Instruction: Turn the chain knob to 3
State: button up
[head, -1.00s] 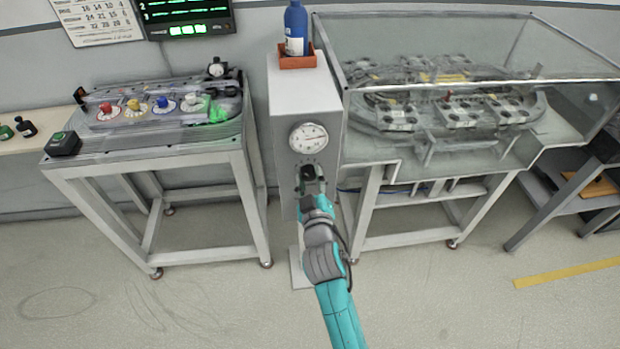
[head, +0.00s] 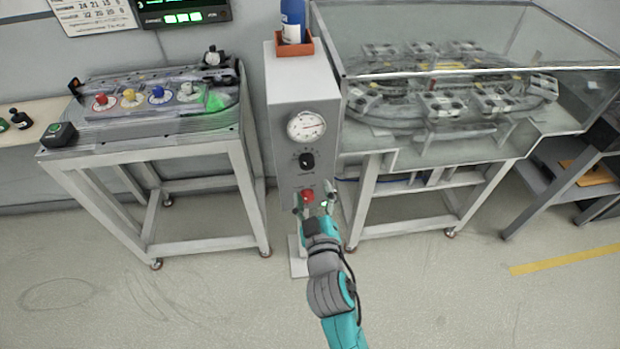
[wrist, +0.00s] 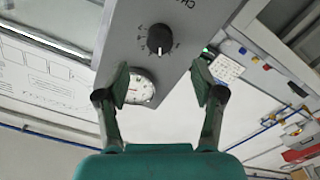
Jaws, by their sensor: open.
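The black chain knob (head: 307,160) sits on the front of the grey cabinet (head: 284,120), below a round white gauge (head: 306,126). In the wrist view the knob (wrist: 160,39) has a white pointer line aimed towards the gauge (wrist: 140,87), with small marks around it too small to read. My gripper (head: 314,204) is below the knob, in front of the red button (head: 308,195). In the wrist view my gripper (wrist: 160,86) has its fingers spread, empty, and apart from the knob.
A blue bottle (head: 292,20) stands in an orange tray (head: 295,47) on the cabinet. A bench (head: 160,148) with coloured knobs is left. A clear-covered ring track (head: 450,85) is right. The floor in front is open.

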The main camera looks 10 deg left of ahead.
jog(key=shift+v, duration=1.7)
jog(key=s+d+f+m+g+h, duration=0.15)
jog(key=s+d+f, duration=0.25)
jog(key=s+d, duration=0.4)
jog(key=s+d+f+m, duration=0.2)
jog(key=s+d+f, duration=0.3)
jog(key=s+d, duration=0.3)
jog(key=s+d+r+m+h, duration=0.1)
jog(key=s+d+r+m, duration=0.1)
jog(key=s, duration=0.9)
jog(key=s+d+r+m+g+h, duration=0.1)
jog(key=s+d, duration=0.4)
jog(key=s, duration=0.6)
notch_tip(320, 180, up, 2)
jog(key=m+h, duration=0.1)
jog(key=m, duration=0.1)
jog(key=shift+r+m, duration=0.15)
jog(key=shift+m, duration=0.2)
